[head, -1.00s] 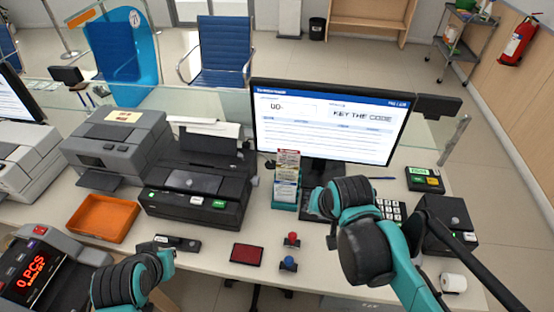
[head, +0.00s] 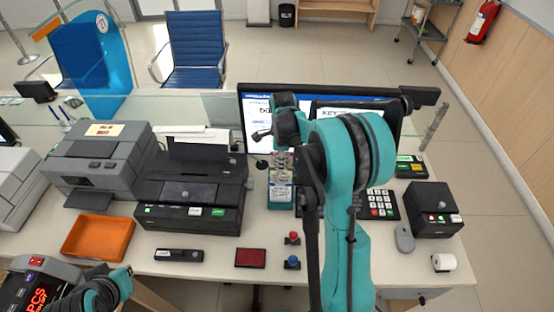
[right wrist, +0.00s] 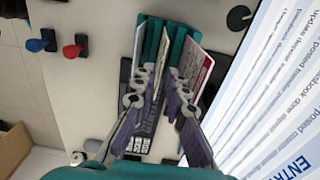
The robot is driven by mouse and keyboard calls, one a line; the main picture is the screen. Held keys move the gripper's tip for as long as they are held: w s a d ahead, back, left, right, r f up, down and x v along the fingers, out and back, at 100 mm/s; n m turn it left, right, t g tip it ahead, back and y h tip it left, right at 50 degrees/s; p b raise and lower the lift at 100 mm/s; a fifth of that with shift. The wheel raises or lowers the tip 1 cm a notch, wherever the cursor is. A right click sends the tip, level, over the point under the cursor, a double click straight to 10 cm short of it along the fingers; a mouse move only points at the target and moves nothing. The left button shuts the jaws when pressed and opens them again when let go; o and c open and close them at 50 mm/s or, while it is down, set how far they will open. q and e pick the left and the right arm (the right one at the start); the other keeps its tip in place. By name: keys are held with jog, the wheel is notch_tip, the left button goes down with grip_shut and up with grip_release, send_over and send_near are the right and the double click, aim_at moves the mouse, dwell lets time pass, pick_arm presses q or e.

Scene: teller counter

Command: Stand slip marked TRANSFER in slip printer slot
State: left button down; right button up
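Slips stand in a teal slip holder (head: 280,207), below the monitor. The holder shows in the right wrist view (right wrist: 152,38) with several slips between its teal dividers, including a white and red one (right wrist: 196,65). No slip's TRANSFER mark is readable. My right gripper (right wrist: 163,72) is open above the holder, its fingers apart with slip edges between and beside them. I cannot tell if they touch a slip. In the head view my right arm partly hides the holder. The black printer (head: 190,192), with white paper at its back, stands left of the holder.
A grey printer (head: 100,160) and an orange tray (head: 98,238) are at the left. The monitor (head: 250,110) stands close behind my right arm. A keypad (head: 380,205) is to the right.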

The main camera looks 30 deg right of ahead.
aim_at(281, 174)
notch_tip(281, 174, down, 7)
jog(key=shift+r+b, duration=0.1)
jog(key=shift+b, duration=0.65)
grip_shut()
jog(key=shift+r+p, duration=3.75)
jog(key=shift+r, duration=2.05)
